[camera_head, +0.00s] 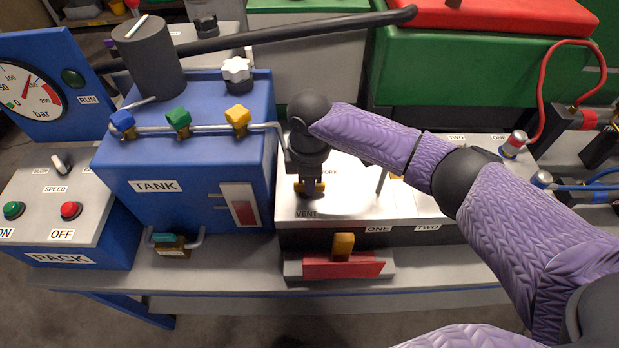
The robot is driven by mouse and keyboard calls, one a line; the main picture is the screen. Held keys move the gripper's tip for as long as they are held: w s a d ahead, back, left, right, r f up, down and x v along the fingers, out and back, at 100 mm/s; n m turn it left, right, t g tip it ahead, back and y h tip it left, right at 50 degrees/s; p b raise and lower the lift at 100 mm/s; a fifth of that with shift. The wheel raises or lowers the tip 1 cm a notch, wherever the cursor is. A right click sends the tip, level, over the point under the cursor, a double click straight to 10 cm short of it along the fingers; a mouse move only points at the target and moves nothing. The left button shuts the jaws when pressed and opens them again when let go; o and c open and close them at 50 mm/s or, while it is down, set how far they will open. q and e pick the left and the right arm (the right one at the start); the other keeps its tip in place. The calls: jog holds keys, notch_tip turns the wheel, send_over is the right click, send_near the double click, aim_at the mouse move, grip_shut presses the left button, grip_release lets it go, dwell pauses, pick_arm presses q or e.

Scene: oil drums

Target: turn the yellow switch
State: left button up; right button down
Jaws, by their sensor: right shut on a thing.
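My right gripper (311,186) points down over the light panel beside the VENT label. It is shut on a small yellow switch (320,186), of which only a bit shows between and beside the dark fingers. The gripper body and wrist hide much of the panel around it, and I cannot tell the switch's angle. Another yellow part (396,177) shows partly behind my right forearm on the same panel. My left gripper is not in view.
The blue tank (160,190) with blue, green and yellow valve knobs stands left of the gripper. A red block (340,266) with a yellow-orange lever sits at the panel's front. A long dark bar (290,33) crosses behind. Green and red boxes stand at the back.

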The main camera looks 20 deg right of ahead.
jog(key=shift+r+p, duration=0.15)
jog(key=shift+p, duration=0.3)
jog(key=m+p, duration=0.4)
jog(key=shift+s+a+r+p, duration=0.1)
jog(key=shift+s+r+p, duration=0.05)
jog(key=shift+p, duration=0.25)
jog(key=m+p, duration=0.3)
jog(key=m, duration=0.1)
jog(key=shift+a+m, duration=0.1)
jog(key=shift+m, duration=0.3)
jog(key=m+p, duration=0.2)
jog(key=m, duration=0.1)
jog(key=shift+a+f+m, duration=0.1)
jog(key=shift+f+m, duration=0.1)
jog(key=shift+m, duration=0.1)
jog(key=m+p, duration=0.1)
jog(key=m, duration=0.2)
jog(key=shift+a, duration=0.1)
jog(key=shift+m, duration=1.2)
